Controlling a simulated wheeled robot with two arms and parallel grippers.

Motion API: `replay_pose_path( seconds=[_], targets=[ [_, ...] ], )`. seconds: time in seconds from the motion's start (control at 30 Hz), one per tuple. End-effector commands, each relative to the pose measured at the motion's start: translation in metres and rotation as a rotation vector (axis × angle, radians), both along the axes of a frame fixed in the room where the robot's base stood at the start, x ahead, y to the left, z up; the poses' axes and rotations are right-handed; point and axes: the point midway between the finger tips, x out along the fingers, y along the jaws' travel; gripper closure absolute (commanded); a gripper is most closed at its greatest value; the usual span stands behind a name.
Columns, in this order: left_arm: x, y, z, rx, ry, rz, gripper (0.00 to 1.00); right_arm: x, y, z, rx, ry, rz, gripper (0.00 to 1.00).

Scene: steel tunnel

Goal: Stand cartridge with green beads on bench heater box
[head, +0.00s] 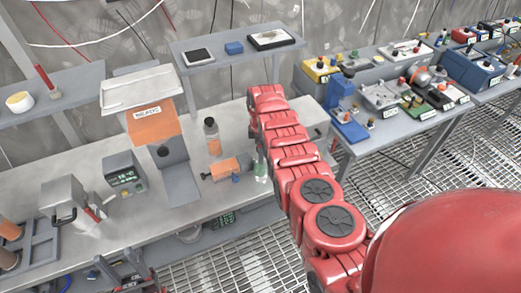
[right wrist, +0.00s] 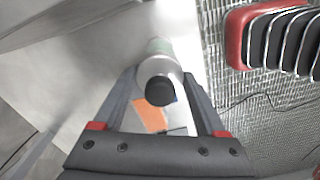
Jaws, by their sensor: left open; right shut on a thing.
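My right gripper (right wrist: 158,78) is shut on a cylindrical cartridge (right wrist: 158,60) with a dark round end; its body looks pale grey-green. In the head view, a small clear vessel with green in it (head: 261,169) shows beside my red right arm and looks like this cartridge; my right gripper is hidden there behind the arm. A grey box with a lit display (head: 125,177) stands on the bench; I cannot tell whether it is the heater box. My left gripper (head: 118,264) is open and empty at the bench's front edge, lower left.
An orange device (head: 223,168) and a dark-capped bottle (head: 212,137) stand near the cartridge. A grey machine (head: 72,203) is at left. Bare bench top (head: 165,222) lies along the front.

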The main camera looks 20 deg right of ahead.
Motion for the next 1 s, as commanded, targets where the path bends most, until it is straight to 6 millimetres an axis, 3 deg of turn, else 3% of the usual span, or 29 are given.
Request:
replay_pose_path(
  seconds=[0.23, 0.27, 0.4, 0.77, 1.0],
  targets=[
    [0.000, 0.000, -0.003, 0.000, 0.000, 0.000, 0.50, 0.001, 0.000, -0.002, 0.000, -0.003, 0.000, 1.00],
    [0.000, 0.000, -0.003, 0.000, 0.000, 0.000, 0.50, 0.001, 0.000, -0.003, 0.000, -0.003, 0.000, 0.24],
    [0.000, 0.000, -0.002, 0.000, 0.000, 0.000, 0.50, 0.001, 0.000, -0.001, 0.000, -0.003, 0.000, 0.00],
    [0.000, 0.000, -0.001, 0.000, 0.000, 0.000, 0.50, 0.002, 0.000, 0.003, -0.001, -0.005, 0.000, 0.00],
    [0.000, 0.000, -0.004, 0.000, 0.000, 0.000, 0.50, 0.004, 0.000, 0.024, -0.001, -0.010, 0.000, 0.00]
  ],
)
